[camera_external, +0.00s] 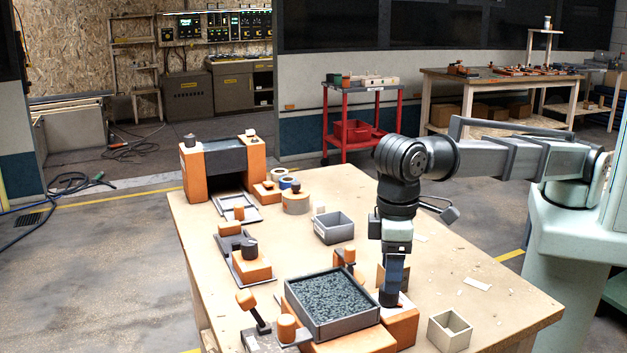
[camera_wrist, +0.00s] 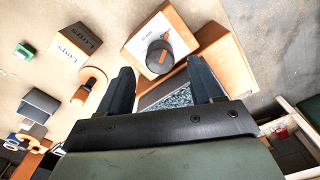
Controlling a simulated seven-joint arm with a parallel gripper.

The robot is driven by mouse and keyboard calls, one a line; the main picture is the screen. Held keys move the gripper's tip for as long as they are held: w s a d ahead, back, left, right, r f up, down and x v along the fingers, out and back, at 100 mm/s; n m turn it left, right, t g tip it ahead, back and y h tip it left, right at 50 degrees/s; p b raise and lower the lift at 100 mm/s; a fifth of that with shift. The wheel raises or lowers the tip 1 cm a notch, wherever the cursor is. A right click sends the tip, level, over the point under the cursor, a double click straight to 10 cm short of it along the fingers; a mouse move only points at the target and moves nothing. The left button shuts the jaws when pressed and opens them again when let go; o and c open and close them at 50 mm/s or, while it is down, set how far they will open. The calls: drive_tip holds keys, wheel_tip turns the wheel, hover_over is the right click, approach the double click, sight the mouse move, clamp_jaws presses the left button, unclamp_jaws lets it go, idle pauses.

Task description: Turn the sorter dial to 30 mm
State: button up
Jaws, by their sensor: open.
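The sorter dial (camera_wrist: 158,60) is a dark round knob with an orange pointer mark. It sits on a white plate (camera_wrist: 138,40) on an orange block, and the mark points to the upper right in the wrist view. A printed mm label shows on the plate, too small to read surely. My gripper (camera_wrist: 159,66) is open, its two dark fingers on either side of the dial in that view; I cannot tell whether they touch it. In the external view my gripper (camera_external: 391,300) points down at the orange block (camera_external: 402,326), and hides the dial.
A grey tray of dark granules (camera_external: 335,300) stands just left of my gripper. An orange-knobbed lever (camera_external: 257,312) stands at the front left. An open beige bin (camera_external: 450,330) is to the right, a grey bin (camera_external: 334,228) behind. The table's right side is mostly clear.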

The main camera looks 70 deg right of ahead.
drive_tip(key=shift+f, duration=2.25)
drive_tip(key=c, duration=1)
